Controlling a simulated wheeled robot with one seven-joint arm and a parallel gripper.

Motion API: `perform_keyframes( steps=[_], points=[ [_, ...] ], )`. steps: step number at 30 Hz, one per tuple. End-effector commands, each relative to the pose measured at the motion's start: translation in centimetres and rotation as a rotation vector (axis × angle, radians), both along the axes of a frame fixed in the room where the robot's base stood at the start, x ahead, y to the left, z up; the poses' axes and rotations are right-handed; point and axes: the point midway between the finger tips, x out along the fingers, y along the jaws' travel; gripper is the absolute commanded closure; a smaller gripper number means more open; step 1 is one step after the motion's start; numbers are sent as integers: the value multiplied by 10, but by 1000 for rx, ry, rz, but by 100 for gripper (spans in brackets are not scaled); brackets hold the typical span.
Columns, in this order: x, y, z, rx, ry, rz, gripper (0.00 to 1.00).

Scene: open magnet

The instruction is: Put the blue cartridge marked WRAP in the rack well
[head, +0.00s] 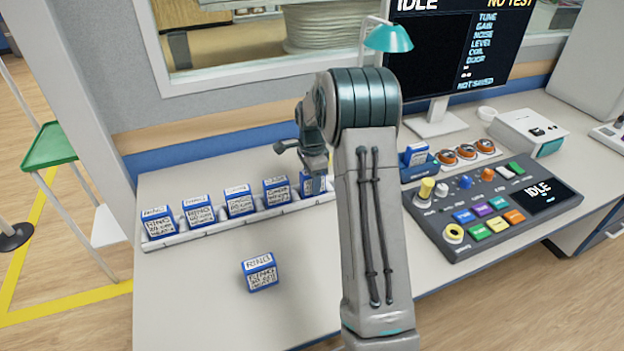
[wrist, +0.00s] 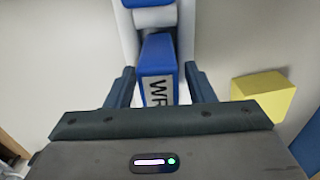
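In the wrist view, a blue cartridge (wrist: 157,55) with a white label reading "WR", the rest cut off, stands between the fingers of my gripper (wrist: 160,88). Narrow gaps seem to show on both sides of it, so the fingers look open around it. It sits in line with the white rack (wrist: 186,30). In the head view, my gripper (head: 314,165) is over the right part of the white rack (head: 205,232), above a blue cartridge (head: 313,186) partly hidden by my arm. Several other blue cartridges stand in the rack; the arm hides its right end.
A blue cartridge marked RING (head: 260,272) stands on the desk in front of the rack. A blue holder (head: 420,171) with a labelled cartridge and a control console (head: 490,205) are to the right. A yellow block (wrist: 264,94) lies beside my gripper.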

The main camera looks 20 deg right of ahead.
Motion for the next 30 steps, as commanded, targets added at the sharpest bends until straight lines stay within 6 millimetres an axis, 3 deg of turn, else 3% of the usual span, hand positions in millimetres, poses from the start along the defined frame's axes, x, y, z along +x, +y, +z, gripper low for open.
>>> perform_keyframes(
  steps=[8,21,30],
  points=[
    [1,0,9,-1,-3,0,51],
    [1,0,97,-1,-4,1,51],
    [-4,4,128,-2,-5,27,51]
  ],
)
